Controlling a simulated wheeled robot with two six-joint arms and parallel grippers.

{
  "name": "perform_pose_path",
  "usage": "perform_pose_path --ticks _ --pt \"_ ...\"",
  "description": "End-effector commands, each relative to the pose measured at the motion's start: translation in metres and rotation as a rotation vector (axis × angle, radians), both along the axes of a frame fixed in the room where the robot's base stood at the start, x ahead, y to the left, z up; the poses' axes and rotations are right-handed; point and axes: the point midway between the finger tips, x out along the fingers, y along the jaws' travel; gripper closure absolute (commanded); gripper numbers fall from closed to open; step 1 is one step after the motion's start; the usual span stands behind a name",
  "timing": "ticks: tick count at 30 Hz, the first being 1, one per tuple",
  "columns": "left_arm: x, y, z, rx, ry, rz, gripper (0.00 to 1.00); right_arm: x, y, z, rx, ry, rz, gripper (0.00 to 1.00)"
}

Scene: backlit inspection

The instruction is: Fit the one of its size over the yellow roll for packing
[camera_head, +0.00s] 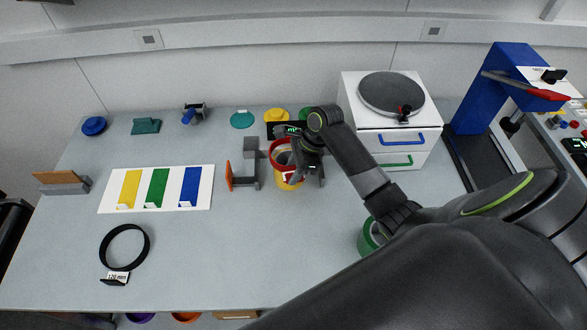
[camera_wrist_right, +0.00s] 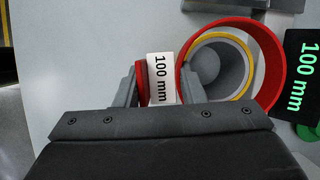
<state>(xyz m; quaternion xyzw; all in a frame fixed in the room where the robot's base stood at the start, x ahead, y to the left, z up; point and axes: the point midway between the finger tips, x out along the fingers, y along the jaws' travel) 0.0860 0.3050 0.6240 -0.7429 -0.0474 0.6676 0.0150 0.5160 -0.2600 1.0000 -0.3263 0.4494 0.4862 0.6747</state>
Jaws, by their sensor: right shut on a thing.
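The yellow roll (camera_head: 287,183) stands on the table, partly hidden by my right gripper. A red ring (camera_head: 271,148) is at its top. In the wrist view the yellow rim and grey core show inside the red ring (camera_wrist_right: 280,70), off-centre toward its left side. I cannot tell whether the ring is above the roll or around its top. My right gripper (camera_wrist_right: 160,80) is shut on the red ring's tab, whose white label (camera_wrist_right: 161,78) reads 100 mm. A black ring (camera_head: 147,243) labelled 120 mm lies at the left. My left gripper is not in view.
A dark display (camera_wrist_right: 303,75) reading 100 mm stands close behind the roll. A grey and orange stand (camera_head: 245,172) is just left of it. A green roll (camera_head: 367,238) is partly behind my arm. A white drawer unit (camera_head: 370,130) stands right. The table's front middle is clear.

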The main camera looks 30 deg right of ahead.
Motion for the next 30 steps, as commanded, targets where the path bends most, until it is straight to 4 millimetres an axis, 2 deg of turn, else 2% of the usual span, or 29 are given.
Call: perform_pose_path --ticks 18,30 --pt "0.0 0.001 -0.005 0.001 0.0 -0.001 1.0 0.0 0.0 -0.02 0.0 0.001 0.0 0.8" --pt "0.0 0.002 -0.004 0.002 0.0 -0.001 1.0 0.0 0.0 -0.018 0.0 0.001 0.0 0.8"
